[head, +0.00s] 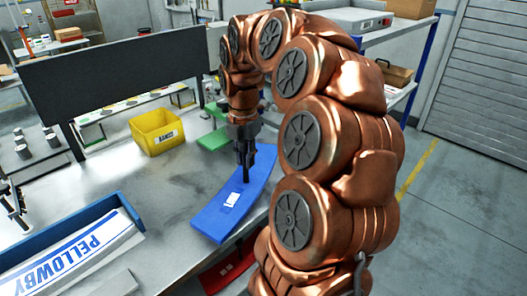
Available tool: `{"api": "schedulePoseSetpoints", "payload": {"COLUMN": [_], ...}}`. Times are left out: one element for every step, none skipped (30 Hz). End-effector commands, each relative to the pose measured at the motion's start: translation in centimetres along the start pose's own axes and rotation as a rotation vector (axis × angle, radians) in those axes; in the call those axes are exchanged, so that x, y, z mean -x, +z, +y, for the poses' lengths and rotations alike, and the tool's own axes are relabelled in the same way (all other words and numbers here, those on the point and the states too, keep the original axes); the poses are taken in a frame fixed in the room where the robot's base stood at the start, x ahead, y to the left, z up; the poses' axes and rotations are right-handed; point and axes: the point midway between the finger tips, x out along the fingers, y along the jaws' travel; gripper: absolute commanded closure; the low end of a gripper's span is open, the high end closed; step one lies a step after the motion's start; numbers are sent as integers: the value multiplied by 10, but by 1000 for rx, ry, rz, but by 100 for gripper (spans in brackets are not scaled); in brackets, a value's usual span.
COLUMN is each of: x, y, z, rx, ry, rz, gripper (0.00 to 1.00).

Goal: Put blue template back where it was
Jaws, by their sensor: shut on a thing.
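The blue template (217,221) is a long, slightly curved blue plate with a small white label. It lies along the right edge of the grey workbench (150,195) or just above it; I cannot tell whether it touches the top. My gripper (245,180) points straight down at the template's middle and is shut on it. The fingertips and the exact spot they grip are small and dark. My copper-coloured arm hides the area to the right of the template.
A green piece (212,141) lies just behind the template. A yellow bin (156,131) stands further back left. A blue tray (112,203) with a PELLOWBY sheet is at front left. A red item (232,271) sits by the bench's front edge. The bench middle is clear.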

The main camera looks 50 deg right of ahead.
Motion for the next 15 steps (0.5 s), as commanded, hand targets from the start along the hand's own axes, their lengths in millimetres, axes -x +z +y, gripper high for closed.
{"api": "schedulePoseSetpoints", "payload": {"x": [1,0,-1,-2,-2,-2,-2,-3,-3,-4,-5,-6,-6,-7,-7], "y": [10,16,23,29,34,42,47,52,59,63,68,72,75,78,81], "z": [-1,-1,-1,-1,-1,-2,-2,-2,-2,-2,-2,-2,-2,-2,-2], "rx": [-4,-5,-3,-4,-4,-4,-5,-5,-4,-5,-4,-3,-3,-3,-3], "ry": [-1,-3,-4,-4,-4,-3,-2,-1,-1,-2,-3,-3,-3,-2,-2], "rz": [1,1,2,3,3,2,1,1,1,1,2,2,2,2,2], "gripper": [100,100,100,100,100,100,100,100,100,100,100,100,100,100,100]}}
